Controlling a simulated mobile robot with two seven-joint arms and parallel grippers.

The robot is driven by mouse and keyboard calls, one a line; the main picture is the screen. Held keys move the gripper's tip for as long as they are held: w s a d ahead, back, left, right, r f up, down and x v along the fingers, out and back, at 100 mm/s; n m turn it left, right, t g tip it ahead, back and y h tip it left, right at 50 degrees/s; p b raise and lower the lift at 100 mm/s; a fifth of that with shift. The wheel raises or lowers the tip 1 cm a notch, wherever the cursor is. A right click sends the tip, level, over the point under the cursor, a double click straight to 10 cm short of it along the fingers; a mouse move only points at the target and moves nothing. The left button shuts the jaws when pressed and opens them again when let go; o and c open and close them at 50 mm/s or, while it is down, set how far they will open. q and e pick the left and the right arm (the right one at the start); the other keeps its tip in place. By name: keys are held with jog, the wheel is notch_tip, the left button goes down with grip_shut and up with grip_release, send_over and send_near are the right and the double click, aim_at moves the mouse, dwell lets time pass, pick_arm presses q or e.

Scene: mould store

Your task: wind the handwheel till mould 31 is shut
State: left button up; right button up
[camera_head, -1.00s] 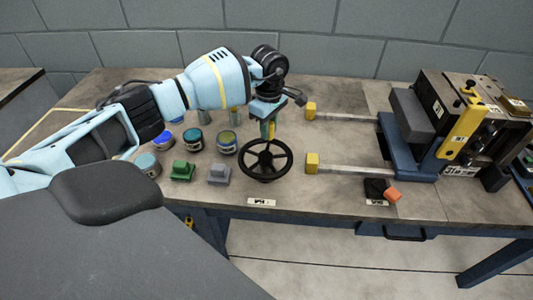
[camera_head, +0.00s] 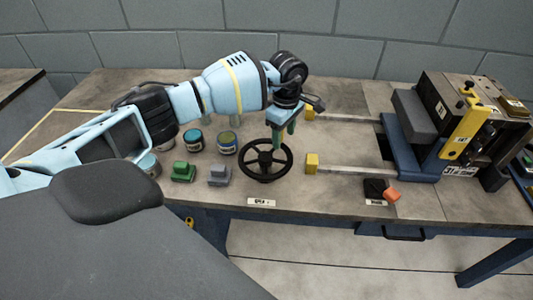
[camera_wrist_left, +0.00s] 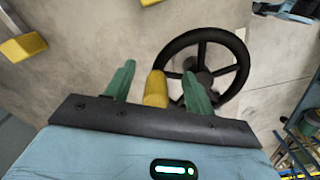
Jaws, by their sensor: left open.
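The black handwheel (camera_head: 265,160) lies near the table's front edge, left of the rails. My left gripper (camera_head: 285,135) points down at its far right rim. In the left wrist view the green fingers (camera_wrist_left: 157,90) are apart, with the yellow handle (camera_wrist_left: 155,88) between them. The handwheel (camera_wrist_left: 205,70) shows behind the right finger. Whether the fingers touch the handle I cannot tell; the head view hides it. My right gripper is not in view.
Two rails with yellow end blocks (camera_head: 312,163) run toward the mould. Several paint pots, a green block (camera_head: 183,171) and a grey block (camera_head: 219,175) stand left of the wheel. A black piece (camera_head: 374,187) and an orange block (camera_head: 392,195) lie at the front.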

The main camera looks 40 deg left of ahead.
pick_arm(q)
jog(key=shift+a, duration=0.1)
jog(key=shift+r+p, duration=0.6)
jog(key=shift+r, duration=0.65)
jog(key=shift+r+p, duration=1.45)
jog(key=shift+r, duration=1.85)
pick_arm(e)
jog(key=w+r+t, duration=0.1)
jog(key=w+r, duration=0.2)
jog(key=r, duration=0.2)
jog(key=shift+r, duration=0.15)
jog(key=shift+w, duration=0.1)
